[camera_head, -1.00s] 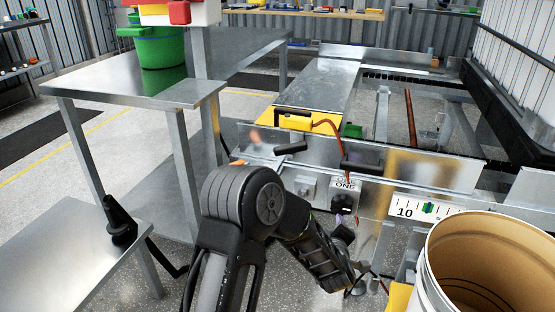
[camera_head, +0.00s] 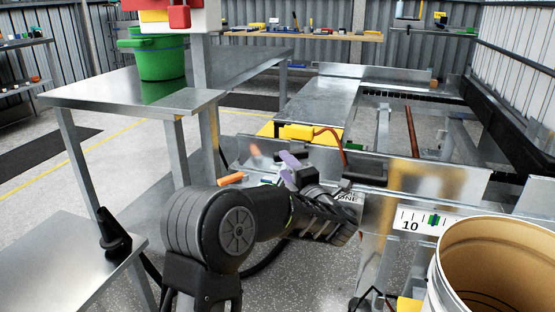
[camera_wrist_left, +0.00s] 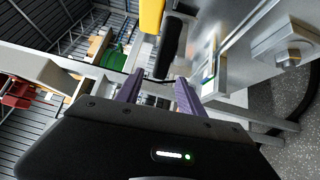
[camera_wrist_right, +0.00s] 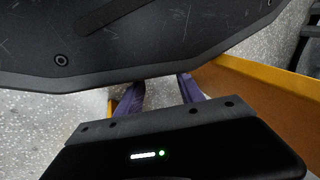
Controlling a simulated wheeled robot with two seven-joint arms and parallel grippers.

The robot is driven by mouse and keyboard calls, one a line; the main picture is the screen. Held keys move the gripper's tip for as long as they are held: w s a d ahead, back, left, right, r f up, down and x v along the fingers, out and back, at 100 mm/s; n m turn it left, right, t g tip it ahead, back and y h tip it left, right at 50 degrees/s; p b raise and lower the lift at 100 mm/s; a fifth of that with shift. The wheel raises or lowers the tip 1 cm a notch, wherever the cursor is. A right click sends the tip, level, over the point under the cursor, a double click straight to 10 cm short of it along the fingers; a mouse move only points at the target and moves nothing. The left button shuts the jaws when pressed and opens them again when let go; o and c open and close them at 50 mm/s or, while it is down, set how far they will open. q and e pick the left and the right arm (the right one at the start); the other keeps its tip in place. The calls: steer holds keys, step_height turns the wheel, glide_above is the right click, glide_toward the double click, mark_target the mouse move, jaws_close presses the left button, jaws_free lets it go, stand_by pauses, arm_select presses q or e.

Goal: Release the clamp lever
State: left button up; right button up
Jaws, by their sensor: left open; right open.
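A black cylindrical lever grip (camera_wrist_left: 173,47) shows in the left wrist view, just beyond my left gripper's fingertips and under a yellow part. My left gripper (camera_wrist_left: 156,84) has its two purple fingers apart, with nothing between them. In the head view my left gripper (camera_head: 289,161) is at the front rail of the metal frame and hides that lever grip. A second black grip (camera_head: 361,170) sticks out to its right. Contact with the lever cannot be told. My right gripper (camera_wrist_right: 163,84) is open and empty in the right wrist view; it is not visible in the head view.
A yellow block (camera_head: 298,132) sits on the metal frame (camera_head: 318,100) with a red-brown hose. A large open drum (camera_head: 440,275) stands at the lower right. Steel tables are at left, one with a green tub (camera_head: 158,58).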

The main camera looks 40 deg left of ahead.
mark_target(279, 159)
arm_select(q)
steer(key=b+x, duration=0.1)
steer(key=x, duration=0.5)
steer(key=shift+c, duration=0.4)
steer(key=shift+d, duration=0.1)
jaws_close()
